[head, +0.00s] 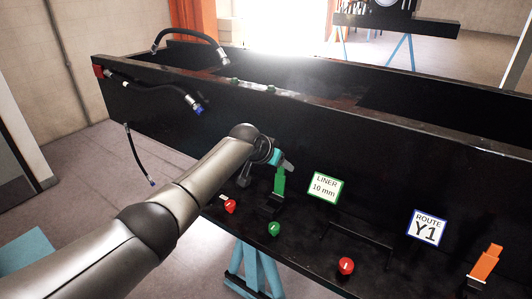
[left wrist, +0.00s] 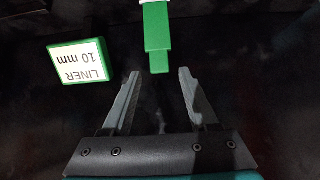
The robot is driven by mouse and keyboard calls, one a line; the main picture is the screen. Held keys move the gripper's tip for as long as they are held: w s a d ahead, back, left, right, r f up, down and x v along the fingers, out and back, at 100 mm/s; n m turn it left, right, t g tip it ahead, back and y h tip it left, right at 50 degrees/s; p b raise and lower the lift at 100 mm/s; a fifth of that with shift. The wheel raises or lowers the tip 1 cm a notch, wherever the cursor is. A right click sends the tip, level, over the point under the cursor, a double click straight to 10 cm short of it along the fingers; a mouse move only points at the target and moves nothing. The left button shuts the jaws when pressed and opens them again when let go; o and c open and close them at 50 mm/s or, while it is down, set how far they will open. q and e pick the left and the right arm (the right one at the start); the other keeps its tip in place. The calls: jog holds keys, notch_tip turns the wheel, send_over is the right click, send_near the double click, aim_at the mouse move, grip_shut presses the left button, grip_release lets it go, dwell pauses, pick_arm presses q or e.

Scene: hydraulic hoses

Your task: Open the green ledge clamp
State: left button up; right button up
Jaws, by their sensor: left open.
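The green ledge clamp (head: 279,182) stands upright at the dark front wall, with its foot on the narrow lower ledge. Its green handle also shows in the left wrist view (left wrist: 157,40), with a pale part at its upper end. My left gripper (head: 286,164) is close by the clamp's upper part, and partly covers it in the head view. In the left wrist view the gripper (left wrist: 158,73) is open and empty. The green handle's end lies just beyond the fingertips, roughly centred between them. No contact can be made out. My right gripper is not in view.
A green-framed LINER 10 mm sign (head: 325,187) is right of the clamp. Red (head: 346,266) and green (head: 274,229) knobs sit along the ledge. An orange clamp (head: 485,262) is far right. Black hoses (head: 160,92) hang at the left.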

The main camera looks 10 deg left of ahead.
pick_arm(q)
jog(key=v, duration=1.4)
jog(key=shift+s+r+p, duration=0.15)
jog(key=shift+r+p, duration=0.05)
jog(key=shift+p, duration=0.1)
jog(key=shift+a, duration=0.1)
jog(key=s+d+f+g+y, duration=0.1)
jog(key=s+d+f+g, duration=0.1)
jog(key=s+f, duration=0.85)
jog(key=s+d+f+g, duration=0.1)
jog(key=s+d+f, duration=0.1)
jog(key=s+f, duration=0.85)
jog(key=s+a+n+g+y, duration=0.2)
jog(key=s+a, duration=0.2)
jog(key=s, duration=1.1)
notch_tip(320, 180, down, 31)
jog(key=s+g+b, duration=0.1)
jog(key=s+b, duration=0.1)
jog(key=b, duration=0.7)
jog(key=s+a+f+b, duration=0.1)
jog(key=s+f+b, duration=0.3)
jog(key=s+f, duration=0.4)
jog(key=s+a+f+g+b, duration=0.1)
jog(key=s+f+b, duration=0.3)
jog(key=s+f, duration=0.4)
notch_tip(320, 180, down, 6)
jog(key=shift+a+f, duration=0.15)
jog(key=shift+a, duration=0.45)
